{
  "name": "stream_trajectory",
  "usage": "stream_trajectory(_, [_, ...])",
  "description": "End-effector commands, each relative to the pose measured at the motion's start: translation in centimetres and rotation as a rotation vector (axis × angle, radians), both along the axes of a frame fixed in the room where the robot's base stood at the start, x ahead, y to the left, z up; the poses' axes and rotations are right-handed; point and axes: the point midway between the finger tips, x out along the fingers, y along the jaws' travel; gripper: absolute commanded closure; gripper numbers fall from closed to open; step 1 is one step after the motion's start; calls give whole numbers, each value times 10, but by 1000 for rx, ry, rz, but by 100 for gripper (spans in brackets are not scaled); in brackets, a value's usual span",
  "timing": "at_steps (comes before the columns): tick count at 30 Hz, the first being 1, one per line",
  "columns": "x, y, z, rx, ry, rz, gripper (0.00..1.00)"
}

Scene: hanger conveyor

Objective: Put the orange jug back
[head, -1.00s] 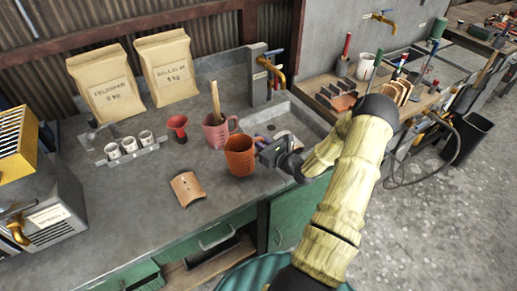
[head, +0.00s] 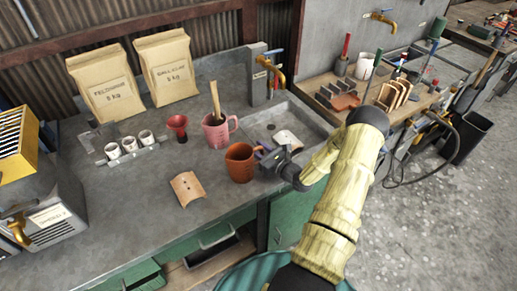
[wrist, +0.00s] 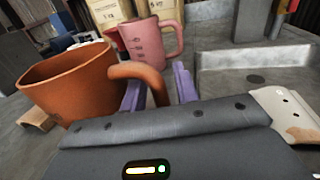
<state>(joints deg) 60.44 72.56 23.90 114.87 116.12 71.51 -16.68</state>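The orange jug (head: 239,165) is at the front of the grey counter, left of the sink, and looks upright or nearly so. Whether its base touches the counter is hard to tell. My gripper (head: 266,157) is at its right, on the handle side. The fingers of my gripper (wrist: 159,88) stand apart, with a visible gap between the handle and the right finger.
A pink jug (head: 216,134) holding a wooden-handled tool stands just behind. A red funnel-shaped cup (head: 178,127), a row of small white cups (head: 130,146) and a curved clay tile (head: 187,188) lie left. The sink (head: 303,118) is right.

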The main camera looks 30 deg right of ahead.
Motion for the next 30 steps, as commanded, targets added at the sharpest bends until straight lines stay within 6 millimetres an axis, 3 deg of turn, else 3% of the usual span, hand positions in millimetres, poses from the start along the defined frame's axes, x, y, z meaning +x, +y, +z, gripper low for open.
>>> stream_trajectory(14, [-7, -2, 2, 0, 1, 0, 65])
stream_trajectory(30, [-101, -27, 1, 1, 1, -3, 65])
